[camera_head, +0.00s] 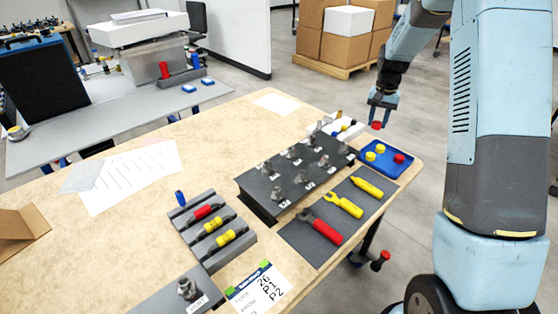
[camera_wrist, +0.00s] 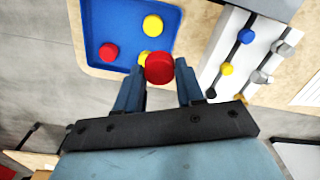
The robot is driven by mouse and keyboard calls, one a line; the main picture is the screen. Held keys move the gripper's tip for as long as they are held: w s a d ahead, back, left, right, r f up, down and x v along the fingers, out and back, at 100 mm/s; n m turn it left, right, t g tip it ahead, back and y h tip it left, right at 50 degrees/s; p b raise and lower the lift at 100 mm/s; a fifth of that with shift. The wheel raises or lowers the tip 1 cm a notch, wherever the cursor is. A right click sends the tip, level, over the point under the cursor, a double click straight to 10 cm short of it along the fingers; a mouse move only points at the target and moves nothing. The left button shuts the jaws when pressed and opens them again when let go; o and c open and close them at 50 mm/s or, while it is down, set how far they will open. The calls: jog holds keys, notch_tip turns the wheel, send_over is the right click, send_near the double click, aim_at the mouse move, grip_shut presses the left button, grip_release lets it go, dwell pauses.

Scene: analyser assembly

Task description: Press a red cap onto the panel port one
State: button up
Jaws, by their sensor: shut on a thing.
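My gripper (camera_head: 382,103) is shut on a red cap (camera_head: 376,125) and holds it in the air behind the blue tray. In the wrist view the same red cap (camera_wrist: 159,68) sits between the fingertips of my gripper (camera_wrist: 159,75). A second red cap (camera_head: 399,159) lies in the tray beside yellow caps (camera_head: 370,156); it also shows in the wrist view (camera_wrist: 109,52). The held cap partly covers one yellow cap there. The black panel (camera_head: 262,196) carries several grey metal ports with small labels. I cannot read which is port one.
The blue tray (camera_head: 372,171) stands at the table's right corner. A tool mat (camera_head: 298,239) holds red and yellow tools in front of the panel. A white block (camera_head: 352,131) with coloured parts lies behind the panel. A rack (camera_head: 188,229) of coloured parts stands to the left.

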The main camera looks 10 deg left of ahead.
jog(key=s+a+r+n, duration=0.1)
jog(key=s+a+n, duration=0.2)
jog(key=s+a, duration=0.7)
jog(key=s+a+r+n, duration=0.1)
jog(key=s+a+n, duration=0.2)
jog(key=s+a, duration=0.7)
jog(key=s+a+r+n, duration=0.1)
jog(key=s+a+n, duration=0.3)
jog(key=s+a, duration=0.6)
jog(key=shift+a+r, duration=0.15)
jog(key=shift+a, duration=0.15)
jog(key=shift+s+a+f, duration=0.1)
jog(key=shift+f, duration=1.25)
jog(key=shift+s+f, duration=0.1)
jog(key=shift+f, duration=1.25)
jog(key=shift+f, duration=1.2)
jog(key=o, duration=1.1)
notch_tip(320, 180, up, 14)
jog(key=shift+f, duration=0.1)
